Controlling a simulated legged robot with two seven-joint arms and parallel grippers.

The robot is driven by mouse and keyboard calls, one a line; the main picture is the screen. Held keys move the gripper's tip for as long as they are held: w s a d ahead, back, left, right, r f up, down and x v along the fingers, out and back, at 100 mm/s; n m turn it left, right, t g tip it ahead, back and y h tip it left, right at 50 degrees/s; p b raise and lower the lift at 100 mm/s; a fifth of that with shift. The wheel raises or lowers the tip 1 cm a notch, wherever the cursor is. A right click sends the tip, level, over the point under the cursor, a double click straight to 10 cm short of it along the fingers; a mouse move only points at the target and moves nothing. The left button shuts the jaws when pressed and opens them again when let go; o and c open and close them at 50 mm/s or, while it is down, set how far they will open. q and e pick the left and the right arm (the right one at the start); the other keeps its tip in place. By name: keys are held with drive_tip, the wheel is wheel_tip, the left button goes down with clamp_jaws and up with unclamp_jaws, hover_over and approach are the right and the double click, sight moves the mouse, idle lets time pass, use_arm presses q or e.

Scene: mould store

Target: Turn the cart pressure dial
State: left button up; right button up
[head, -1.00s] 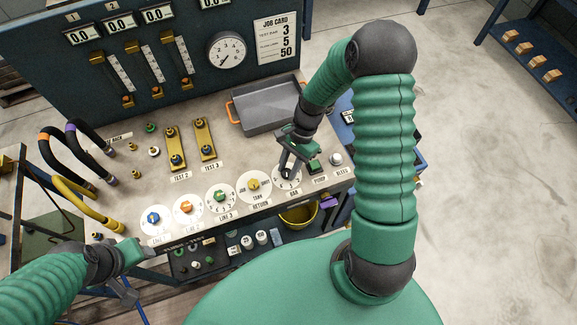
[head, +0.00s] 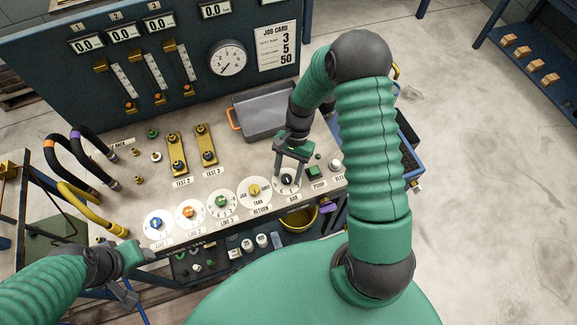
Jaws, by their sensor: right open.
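The pressure dial (head: 287,180) is a dark knob on a white round scale above the label BAR, near the right front of the cart top (head: 226,186). My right gripper (head: 290,181) is open over it, pointing down, with one finger on each side of the knob. I cannot tell whether the fingers touch it. The round gauge (head: 227,58) on the back panel shows a needle on a white face. The job card (head: 277,44) beside it reads 3, 5 and 50. My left gripper (head: 142,275) is at the lower left, away from the dials; its jaws are unclear.
Blue, orange, green and yellow knobs (head: 254,190) stand in a row left of the dial. A green PUMP button (head: 313,172) and a pale BLEED knob (head: 335,165) are close on its right. A grey tray (head: 262,112) lies behind. Curved hoses (head: 75,190) rise at the left.

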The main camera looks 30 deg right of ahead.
drive_tip(key=b+v, duration=0.1)
drive_tip(key=v, duration=1.5)
drive_tip(key=shift+r, duration=0.35)
drive_tip(key=shift+d, duration=0.1)
drive_tip(key=s+a+f+n+t+h, duration=0.2)
drive_tip(key=s+a+n+t+h, duration=0.2)
drive_tip(key=s+a+n, duration=0.4)
drive_tip(key=a+n+t, duration=0.1)
drive_tip(key=a+n, duration=0.2)
drive_tip(key=shift+s+a+n, duration=0.25)
drive_tip(key=shift+s+n, duration=0.05)
drive_tip(key=shift+s, duration=0.1)
drive_tip(key=shift+d, duration=0.2)
drive_tip(key=shift+d, duration=0.1)
